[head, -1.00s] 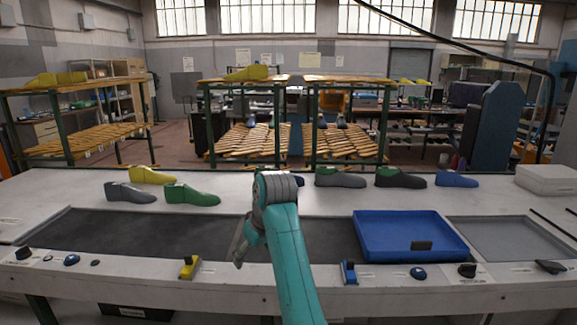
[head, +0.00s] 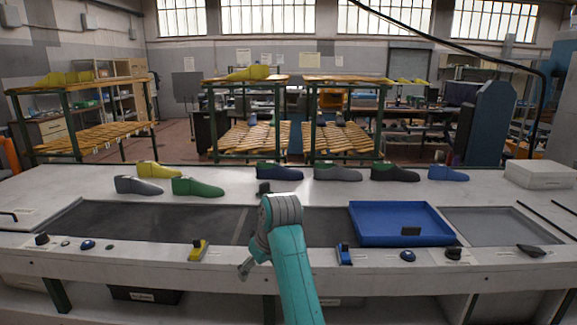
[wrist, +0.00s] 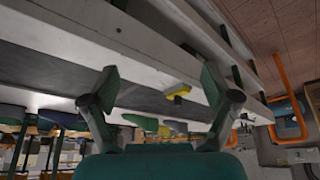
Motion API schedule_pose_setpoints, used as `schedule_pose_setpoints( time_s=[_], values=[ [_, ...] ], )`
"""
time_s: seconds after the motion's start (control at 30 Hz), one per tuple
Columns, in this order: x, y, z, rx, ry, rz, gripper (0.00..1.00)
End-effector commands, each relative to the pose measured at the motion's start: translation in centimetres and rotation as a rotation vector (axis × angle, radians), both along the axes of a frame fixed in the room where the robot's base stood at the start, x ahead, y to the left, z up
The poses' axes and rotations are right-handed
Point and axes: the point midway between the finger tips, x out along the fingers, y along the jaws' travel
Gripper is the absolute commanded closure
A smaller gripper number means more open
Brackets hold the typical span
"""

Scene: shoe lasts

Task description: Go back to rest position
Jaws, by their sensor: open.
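My gripper (head: 246,269) is low over the front edge of the bench, left of my teal arm link in the head view. In the wrist view, its two fingers stand apart with nothing between them (wrist: 157,82). Shoe lasts stand along the back of the bench: yellow (head: 158,170), grey (head: 138,186) and green (head: 197,187) at left, then dark blue (head: 278,172), another grey (head: 337,173), black-green (head: 395,173) and blue (head: 447,173). The gripper is apart from all of them.
A yellow device (head: 198,250), a blue device (head: 344,254) and several knobs line the front edge. White boxes (head: 540,174) stand at far right.

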Motion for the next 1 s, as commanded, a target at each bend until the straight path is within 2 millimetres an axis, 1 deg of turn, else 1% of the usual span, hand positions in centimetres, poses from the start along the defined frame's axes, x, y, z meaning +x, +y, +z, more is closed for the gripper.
schedule_pose_setpoints(
  time_s=[0.03, 0.17, 0.27, 0.37, 0.4, 0.47, 0.5, 0.57, 0.6, 0.7, 0.87, 1.0],
  values=[
    [-0.1, -0.3, -1.0, 0.002, -0.002, -0.008, 0.13],
    [-0.4, -0.9, -3.5, 0.012, -0.017, -0.029, 0.13],
    [-0.7, -1.6, -5.8, 0.022, -0.033, -0.052, 0.13],
    [-1.3, -2.6, -8.9, 0.032, -0.052, -0.079, 0.13],
    [-1.7, -3.0, -10.3, 0.038, -0.062, -0.092, 0.13],
    [-2.4, -3.8, -12.5, 0.048, -0.079, -0.113, 0.13],
    [-2.9, -4.3, -14.0, 0.054, -0.09, -0.129, 0.13],
    [-3.7, -5.2, -16.0, 0.064, -0.109, -0.15, 0.13],
    [-4.4, -5.8, -17.3, 0.07, -0.122, -0.165, 0.13],
    [-6.1, -7.2, -20.5, 0.084, -0.153, -0.2, 0.13],
    [-9.5, -9.7, -24.9, 0.106, -0.202, -0.257, 0.13],
    [-12.9, -11.7, -27.9, 0.125, -0.247, -0.303, 0.13]
  ],
)
